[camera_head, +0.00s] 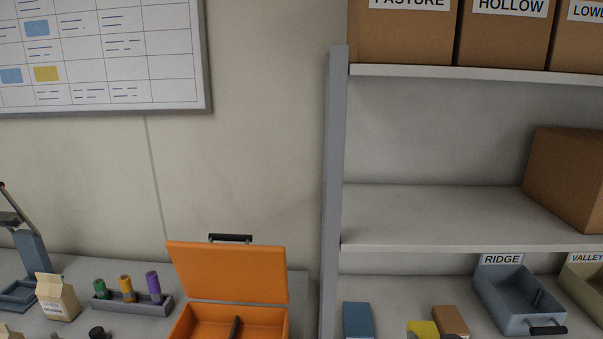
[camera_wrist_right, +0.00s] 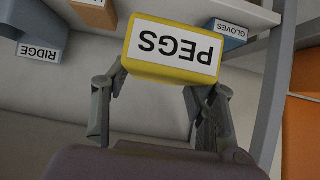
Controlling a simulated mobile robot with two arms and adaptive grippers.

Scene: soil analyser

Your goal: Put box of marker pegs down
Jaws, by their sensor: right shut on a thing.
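The yellow box of marker pegs (camera_wrist_right: 172,50), labelled PEGS, is between the fingers of my right gripper (camera_wrist_right: 163,86) in the right wrist view, where its label reads upside down. The gripper is shut on it. In the head view only the top of the yellow box (camera_head: 423,328) shows at the bottom edge, between a blue box and a brown box, with a bit of dark gripper in front. Whether its underside touches the shelf is hidden. My left gripper is in neither view.
A blue GLOVES box (camera_wrist_right: 226,33) and a brown box (camera_head: 452,321) stand on the lower shelf. The grey RIDGE bin (camera_head: 520,300) is to the right. A shelf post (camera_head: 333,190) stands left of them, with an open orange case (camera_head: 228,272) beyond it.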

